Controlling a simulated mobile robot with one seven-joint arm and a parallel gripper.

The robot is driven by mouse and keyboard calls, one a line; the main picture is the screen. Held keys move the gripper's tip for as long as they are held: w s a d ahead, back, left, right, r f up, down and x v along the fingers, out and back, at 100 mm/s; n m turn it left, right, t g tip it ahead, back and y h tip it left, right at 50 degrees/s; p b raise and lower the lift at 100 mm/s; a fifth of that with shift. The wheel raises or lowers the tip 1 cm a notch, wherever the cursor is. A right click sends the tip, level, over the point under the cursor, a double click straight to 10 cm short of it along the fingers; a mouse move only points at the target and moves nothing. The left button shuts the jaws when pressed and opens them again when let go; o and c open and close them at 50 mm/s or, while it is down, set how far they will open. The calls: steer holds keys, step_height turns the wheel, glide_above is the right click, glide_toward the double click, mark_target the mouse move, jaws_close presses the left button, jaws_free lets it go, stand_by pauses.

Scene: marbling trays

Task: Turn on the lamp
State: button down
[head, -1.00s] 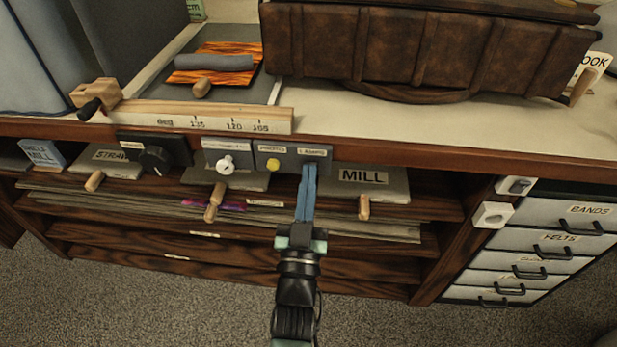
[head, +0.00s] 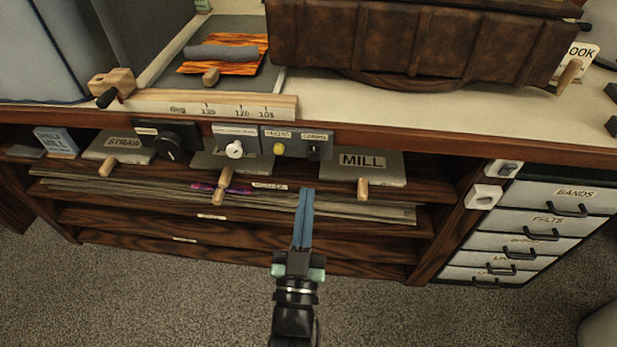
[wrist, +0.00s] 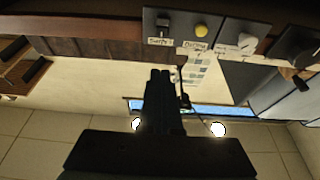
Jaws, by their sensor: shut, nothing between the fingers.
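A grey control panel (head: 297,140) is fixed under the counter's front edge. It carries a yellow button (head: 279,148) and, to its right, a small black switch (head: 314,150) under a label too small to read surely. The switch also shows in the wrist view (wrist: 163,28), beside the yellow button (wrist: 201,30). My gripper (head: 306,191) is shut and empty, its blue fingers pointing up toward the switch with a gap between. In the wrist view my gripper (wrist: 160,72) is dark and below the panel. I cannot pick out a lamp for certain.
A white knob (head: 235,149) and a black dial (head: 172,145) sit left of the panel. A wooden-handled board marked MILL (head: 377,163) lies on the shelf behind, to the right. A brown ribbed case (head: 400,45) stands on the counter. Labelled drawers (head: 540,233) are at the right.

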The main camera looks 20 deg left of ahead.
steer(key=shift+s+d+p, duration=0.1)
steer(key=shift+s+d, duration=0.1)
steer(key=shift+s, duration=0.5)
steer(key=shift+s+d+p, duration=0.1)
steer(key=shift+s+d, duration=0.1)
steer(key=shift+s, duration=0.45)
steer(key=shift+s+d+p, duration=0.1)
steer(key=shift+s+d, duration=0.1)
steer(key=shift+s, duration=0.5)
steer(key=w+d+r+t+h, duration=0.1)
steer(key=w+d+r, duration=0.1)
steer(key=r, duration=0.8)
steer(key=w+d+r+m+t, duration=0.1)
steer(key=w+r, duration=0.2)
steer(key=r, duration=0.7)
steer(key=w+d+r+t+h, duration=0.1)
steer(key=w+d+r+t, duration=0.1)
steer(key=r, duration=0.8)
steer(key=s+d+r+m+t+h, duration=0.15)
steer(key=s+d+r, duration=0.3)
steer(key=r, duration=0.55)
steer(key=s+d+r+m+t+h, duration=0.1)
steer(key=s+d+r+h, duration=0.3)
steer(key=r, duration=0.6)
step_height(320, 180, up, 29)
steer(key=s+y+p, duration=0.1)
steer(key=p, duration=2.8)
steer(key=shift+s+a+r+p, duration=0.15)
steer(key=shift+s+p, duration=0.05)
steer(key=shift+p, duration=0.2)
